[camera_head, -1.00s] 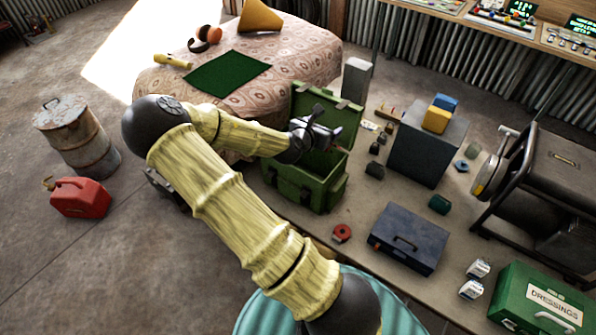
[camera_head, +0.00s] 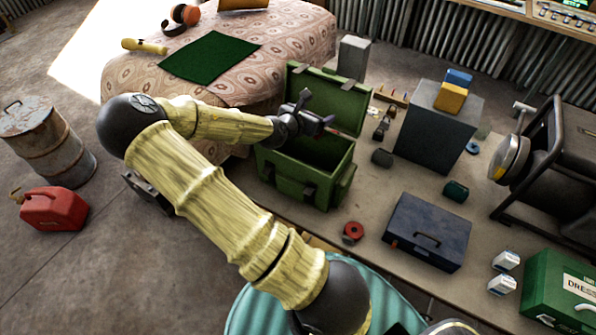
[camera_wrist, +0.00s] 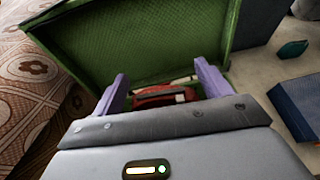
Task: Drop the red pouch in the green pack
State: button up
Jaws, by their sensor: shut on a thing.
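My gripper (camera_head: 322,121) is over the pack's open top, in front of the lid. In the wrist view its two purple fingers (camera_wrist: 160,90) are shut on the red pouch (camera_wrist: 160,97), which sits between them. The pouch's lower part is hidden by the gripper body. I cannot tell how far the pouch is above the pack's floor.
A patterned bed (camera_head: 120,75) stands behind left of the pack. To the right are a grey block (camera_head: 430,140) with small boxes on top, a dark blue case (camera_head: 428,232) and a red ring-shaped item (camera_head: 352,232). A red jerrycan (camera_head: 52,209) stands at left.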

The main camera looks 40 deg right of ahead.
jog(key=shift+s, duration=0.15)
jog(key=shift+f, duration=0.1)
notch_tip(320, 180, down, 6)
jog(key=b, duration=0.7)
jog(key=o, duration=1)
jog(key=v, duration=1.7)
jog(key=shift+a+r+p, duration=0.1)
jog(key=shift+r+p, duration=0.2)
jog(key=shift+p, duration=0.05)
